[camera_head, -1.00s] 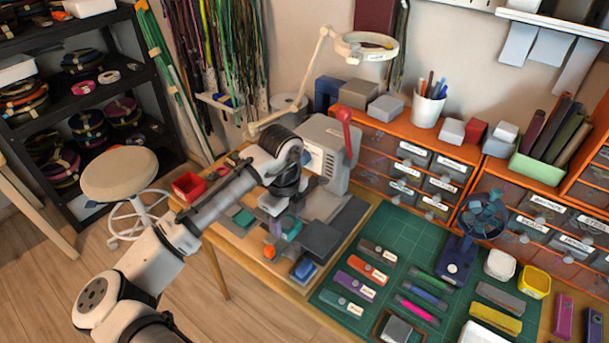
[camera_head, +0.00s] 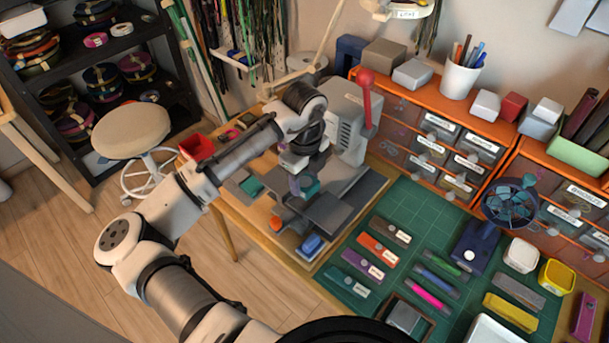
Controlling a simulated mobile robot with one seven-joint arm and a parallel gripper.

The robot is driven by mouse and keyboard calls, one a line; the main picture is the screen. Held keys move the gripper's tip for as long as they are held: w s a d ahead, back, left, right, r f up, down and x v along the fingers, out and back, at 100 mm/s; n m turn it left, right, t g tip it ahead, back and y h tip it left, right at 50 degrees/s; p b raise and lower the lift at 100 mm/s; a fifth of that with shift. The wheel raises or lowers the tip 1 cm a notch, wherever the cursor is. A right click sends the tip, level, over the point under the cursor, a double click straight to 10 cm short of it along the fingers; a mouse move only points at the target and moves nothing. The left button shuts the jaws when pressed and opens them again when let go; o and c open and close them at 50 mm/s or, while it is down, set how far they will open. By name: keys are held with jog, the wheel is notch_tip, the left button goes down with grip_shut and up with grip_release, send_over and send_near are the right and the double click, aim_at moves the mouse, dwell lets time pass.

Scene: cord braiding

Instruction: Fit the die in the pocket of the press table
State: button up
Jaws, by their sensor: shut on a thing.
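The press (camera_head: 352,125) is a pale grey machine with a red lever (camera_head: 366,84), standing on the wooden table. The press table shows as grey plates (camera_head: 362,198) in front of and beside it. My gripper (camera_head: 299,186) points down over these plates, close in front of the press. It is shut on a small piece, which I take to be the die; small purple-grey and teal parts show at the fingertips, and I cannot tell which is the die. My arm and gripper hide the pocket. I cannot tell whether the held piece touches the press table.
A dark grey block (camera_head: 328,214), an orange knob (camera_head: 277,222) and a blue block (camera_head: 312,244) lie near the gripper. A red bin (camera_head: 196,147) stands left. Orange drawers stand behind.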

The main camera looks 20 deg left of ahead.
jog(key=shift+f+b, duration=1.2)
jog(key=shift+f, duration=0.9)
jog(key=shift+w+a, duration=0.1)
jog(key=o, duration=1.5)
jog(key=shift+r+p, duration=2.4)
jog(key=shift+r, duration=0.65)
jog(key=shift+f, duration=0.15)
